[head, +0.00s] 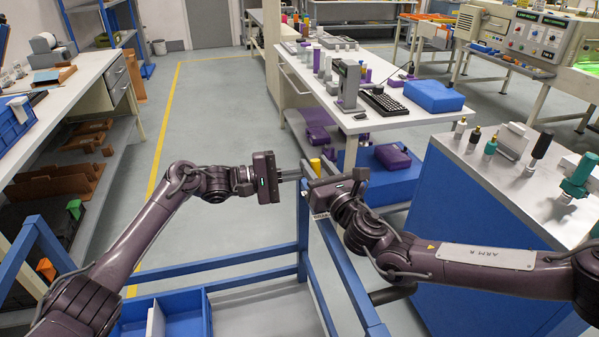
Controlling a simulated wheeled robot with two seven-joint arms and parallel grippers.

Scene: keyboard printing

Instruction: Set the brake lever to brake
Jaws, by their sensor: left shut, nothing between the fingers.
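I cannot pick out the brake lever for certain. A small yellow piece (315,164) shows at the top of the blue frame (303,222), between my two grippers; I cannot tell whether it is part of a lever. My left gripper (298,174) is shut and empty, its fingers pointing right, just left of that yellow piece. My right gripper (312,182) is at the blue frame's top, close to the left one and just below the yellow piece. Its fingers are mostly hidden by its own body, so its opening is unclear.
A blue bin (190,315) is at the bottom left. A blue cabinet with a pale top (490,185) stands at right, bearing small bottles and a teal hand tool (578,172). A white table (380,122) with a keyboard (384,102) is behind. Grey floor is clear at left.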

